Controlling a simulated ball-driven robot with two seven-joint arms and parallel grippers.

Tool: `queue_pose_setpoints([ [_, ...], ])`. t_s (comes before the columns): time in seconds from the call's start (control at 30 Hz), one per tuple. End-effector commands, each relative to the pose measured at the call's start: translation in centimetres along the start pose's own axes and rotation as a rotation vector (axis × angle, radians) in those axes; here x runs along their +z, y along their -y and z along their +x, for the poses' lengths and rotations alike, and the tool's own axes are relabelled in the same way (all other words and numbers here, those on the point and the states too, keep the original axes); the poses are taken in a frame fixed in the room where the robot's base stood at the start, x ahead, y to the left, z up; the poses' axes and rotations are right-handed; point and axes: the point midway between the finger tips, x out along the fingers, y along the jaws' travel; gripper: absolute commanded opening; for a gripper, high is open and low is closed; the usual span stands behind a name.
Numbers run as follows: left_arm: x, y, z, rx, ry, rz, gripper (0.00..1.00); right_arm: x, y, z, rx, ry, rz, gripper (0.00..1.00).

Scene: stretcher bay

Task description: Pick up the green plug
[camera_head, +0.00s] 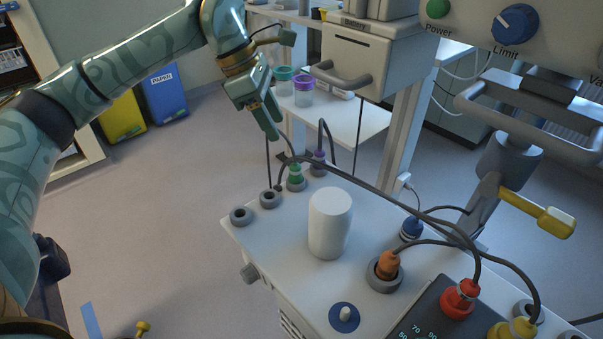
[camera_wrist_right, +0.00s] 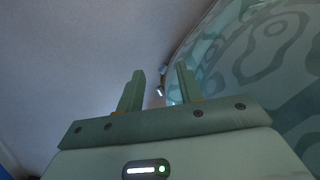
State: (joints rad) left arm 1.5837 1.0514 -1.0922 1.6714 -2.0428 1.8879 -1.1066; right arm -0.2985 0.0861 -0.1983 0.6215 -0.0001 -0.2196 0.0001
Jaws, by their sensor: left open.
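The green plug (camera_head: 295,172) stands upright in a grey socket at the far edge of the white cart top (camera_head: 285,232). A dark cable runs from it. My left gripper (camera_head: 272,118) hangs above and a little left of the green plug, apart from it, open and empty with its fingers pointing down. My right gripper shows only in the right wrist view (camera_wrist_right: 160,88).
A white cylinder (camera_head: 330,222) stands in the cart's middle. Blue (camera_head: 411,229), orange (camera_head: 388,265) and red (camera_head: 461,297) plugs with looping cables fill the right side.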

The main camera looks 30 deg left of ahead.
Motion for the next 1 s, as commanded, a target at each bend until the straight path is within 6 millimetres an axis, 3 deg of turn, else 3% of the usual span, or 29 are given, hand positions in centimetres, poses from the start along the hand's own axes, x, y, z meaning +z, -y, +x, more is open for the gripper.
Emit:
queue_pose_setpoints([
  [0.03,-0.3,-0.1,2.2,-0.008,-0.003,-0.001,0.47,0.7,0.5,1.0,-0.008,0.016,0.001,0.36],
  [0.2,-0.2,0.0,5.7,-0.006,-0.002,0.0,0.47,1.4,1.5,2.1,-0.023,0.033,0.004,0.36],
  [0.47,-0.1,0.0,7.5,-0.002,0.001,0.001,0.47,1.2,1.5,2.8,-0.025,0.035,0.003,0.36],
  [0.67,-0.7,0.2,10.8,-0.007,-0.001,0.0,0.47,2.1,1.4,4.6,-0.028,0.06,0.0,0.36],
  [0.77,-0.7,0.2,12.1,-0.005,-0.002,-0.001,0.47,1.7,0.2,5.0,-0.013,0.061,-0.018,0.36],
  [1.0,-0.5,0.3,12.1,0.0,0.001,0.0,0.47,1.5,0.1,4.8,-0.01,0.061,-0.024,0.36],
])
